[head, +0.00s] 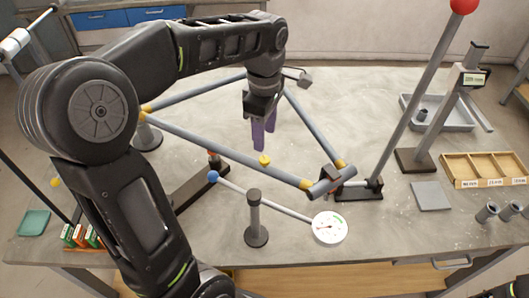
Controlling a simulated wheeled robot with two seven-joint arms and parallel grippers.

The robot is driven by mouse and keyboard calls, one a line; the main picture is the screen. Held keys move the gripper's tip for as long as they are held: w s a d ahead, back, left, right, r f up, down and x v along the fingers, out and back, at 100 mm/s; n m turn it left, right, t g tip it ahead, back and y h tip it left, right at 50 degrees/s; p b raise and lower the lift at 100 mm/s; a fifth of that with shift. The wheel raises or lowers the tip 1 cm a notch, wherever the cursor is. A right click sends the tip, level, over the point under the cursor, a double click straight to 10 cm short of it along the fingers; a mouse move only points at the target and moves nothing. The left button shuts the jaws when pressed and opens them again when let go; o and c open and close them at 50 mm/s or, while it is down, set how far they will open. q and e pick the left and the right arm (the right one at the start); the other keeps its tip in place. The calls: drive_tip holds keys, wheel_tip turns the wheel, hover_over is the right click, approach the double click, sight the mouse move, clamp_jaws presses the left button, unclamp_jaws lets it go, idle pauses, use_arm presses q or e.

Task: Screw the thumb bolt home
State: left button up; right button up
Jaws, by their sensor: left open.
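A small yellow knob (264,160), which looks like the thumb bolt, shows just below my left gripper's fingertips. My left gripper (263,147) has purple fingers pointing down, is open, and holds nothing that I can see. I cannot tell whether the fingertips touch the knob. The grey tube frame (225,147) with yellow joints surrounds this spot. Its near right corner meets a dark clamp block (332,181). How far the bolt is screwed in cannot be seen.
A tall lever with a red ball (463,5) rises at the right. A white dial gauge (330,227) and a dark post (256,225) stand in front. A grey tray (440,112) and a wooden compartment box (485,170) lie right. The bench is bare behind the frame.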

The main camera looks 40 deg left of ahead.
sight(265, 159)
use_arm(q)
drive_tip(key=shift+f+p, duration=0.75)
drive_tip(key=shift+f, duration=3.15)
drive_tip(key=shift+c, duration=0.2)
clamp_jaws()
